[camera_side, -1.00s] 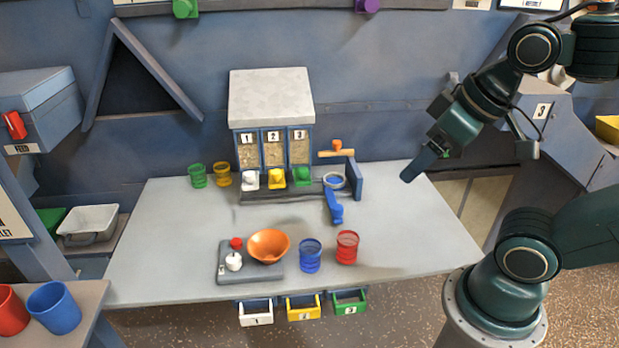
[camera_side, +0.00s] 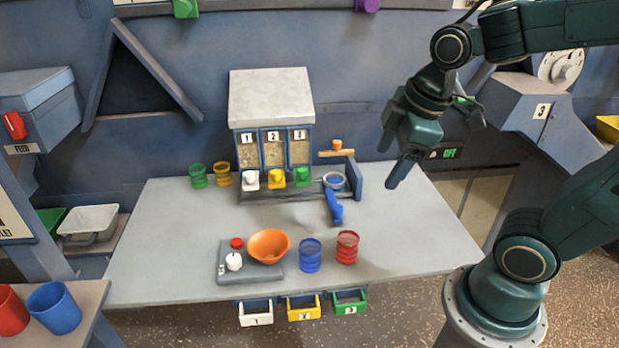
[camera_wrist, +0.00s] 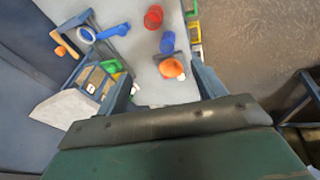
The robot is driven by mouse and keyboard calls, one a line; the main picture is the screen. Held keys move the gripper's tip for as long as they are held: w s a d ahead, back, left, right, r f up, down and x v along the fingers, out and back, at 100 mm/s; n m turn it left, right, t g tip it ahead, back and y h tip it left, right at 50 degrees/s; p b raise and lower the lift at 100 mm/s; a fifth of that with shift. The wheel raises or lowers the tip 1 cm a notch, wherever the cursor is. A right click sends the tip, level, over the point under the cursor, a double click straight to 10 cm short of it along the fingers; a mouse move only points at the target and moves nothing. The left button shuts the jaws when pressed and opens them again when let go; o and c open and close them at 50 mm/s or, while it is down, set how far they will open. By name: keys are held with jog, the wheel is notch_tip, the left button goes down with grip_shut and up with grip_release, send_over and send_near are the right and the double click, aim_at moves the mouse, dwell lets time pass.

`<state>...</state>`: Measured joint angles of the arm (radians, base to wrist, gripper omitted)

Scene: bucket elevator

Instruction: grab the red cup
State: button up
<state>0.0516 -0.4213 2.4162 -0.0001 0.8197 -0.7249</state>
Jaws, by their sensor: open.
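A red cup (camera_side: 347,247) stands upright near the front right of the grey table, just right of a blue cup (camera_side: 310,255). In the wrist view the red cup (camera_wrist: 153,17) is at the top, above the blue cup (camera_wrist: 167,42). My gripper (camera_side: 395,165) is open and empty, raised over the table's right back part, well above and behind the red cup. In the wrist view its two fingers (camera_wrist: 162,88) are spread wide. Another red cup (camera_side: 12,310) stands on the side bench at the far left, partly cut off.
An orange bowl (camera_side: 269,246) sits on a small scale (camera_side: 232,278) left of the blue cup. A dispenser (camera_side: 271,98) with a blue lever (camera_side: 334,207) stands at the back. The table's right part is clear.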

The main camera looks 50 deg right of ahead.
jog(key=w+d+f+n+g, duration=0.2)
jog(key=w+f+n, duration=0.35)
jog(key=n, duration=0.25)
jog(key=n+g, duration=0.2)
jog(key=n, duration=0.5)
send_over(348, 238)
jog(key=a, duration=0.1)
notch_tip(348, 238, down, 8)
jog(key=shift+s+a, duration=0.15)
jog(key=shift+s, duration=0.25)
notch_tip(348, 238, down, 8)
jog(key=shift+f, duration=0.25)
jog(key=shift+f, duration=2.6)
jog(key=c, duration=1.1)
